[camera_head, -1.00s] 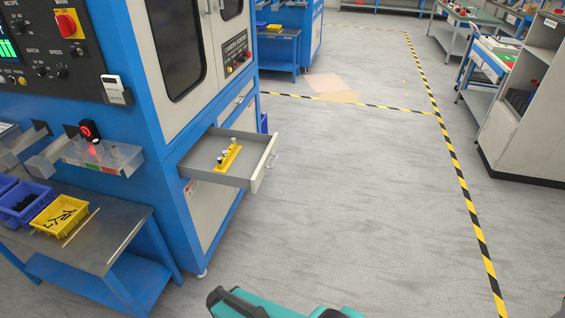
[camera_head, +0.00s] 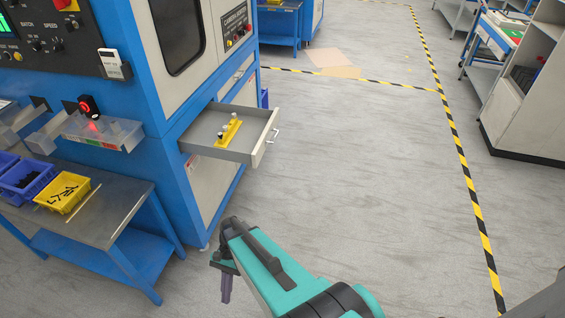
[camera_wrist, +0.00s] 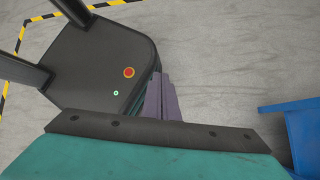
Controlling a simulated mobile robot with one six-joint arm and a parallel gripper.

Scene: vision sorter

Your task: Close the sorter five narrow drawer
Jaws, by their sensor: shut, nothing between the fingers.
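The narrow drawer (camera_head: 262,149) stands pulled out of the blue and white machine in the head view. Its front has a small metal handle (camera_head: 274,136). A yellow holder (camera_head: 228,132) with small black and white pieces lies inside it. My gripper (camera_head: 226,290) is below and in front of the drawer, apart from it, pointing down. In the wrist view the purple fingers (camera_wrist: 163,98) are together with nothing between them, above the bare floor. The drawer is not in the wrist view.
A metal table (camera_head: 105,222) with blue bins and a yellow bin (camera_head: 62,193) stands at the left. A clear tray (camera_head: 100,132) juts from the machine. The floor right of the drawer is free up to the striped line (camera_head: 462,165).

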